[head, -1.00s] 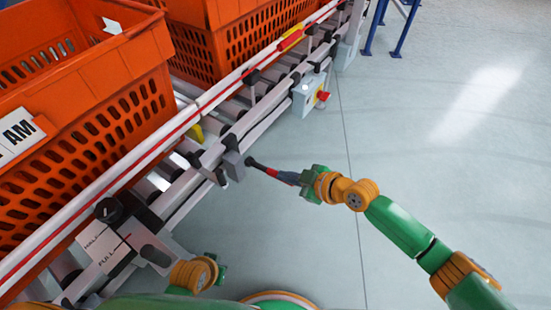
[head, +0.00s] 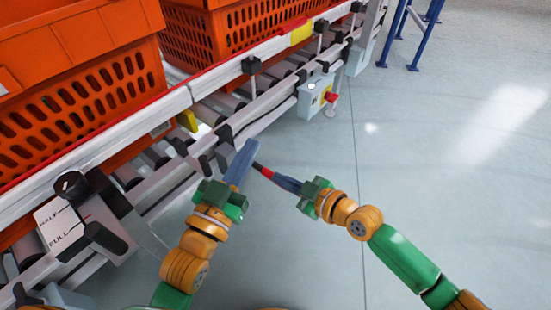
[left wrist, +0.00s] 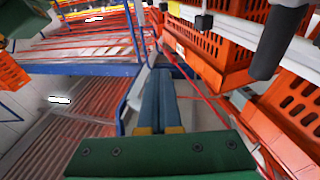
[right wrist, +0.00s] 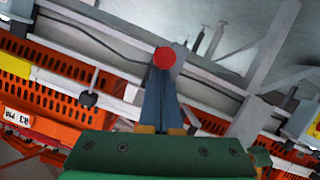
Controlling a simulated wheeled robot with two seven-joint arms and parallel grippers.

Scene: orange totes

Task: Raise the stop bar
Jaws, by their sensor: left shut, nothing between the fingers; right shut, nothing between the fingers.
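A lever with a red knob (head: 264,170) stands out from the conveyor's side, at the tips of my right gripper (head: 275,176). In the right wrist view the red knob (right wrist: 164,58) is just beyond the fingertips, which are shut with nothing held. My left gripper (head: 246,150) is shut and empty, its long fingers pointing up beside the conveyor's side rail, left of the knob. The left wrist view shows its fingers together (left wrist: 162,75). I cannot tell for sure which part is the stop bar; the left fingers and frame hide some of the lever's base.
Orange totes (head: 95,40) stand on the roller conveyor behind a white rail (head: 105,150). A HALF/FULL plate (head: 58,226) and a black knob (head: 70,184) are at the left. A grey control box (head: 315,97) is at the right.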

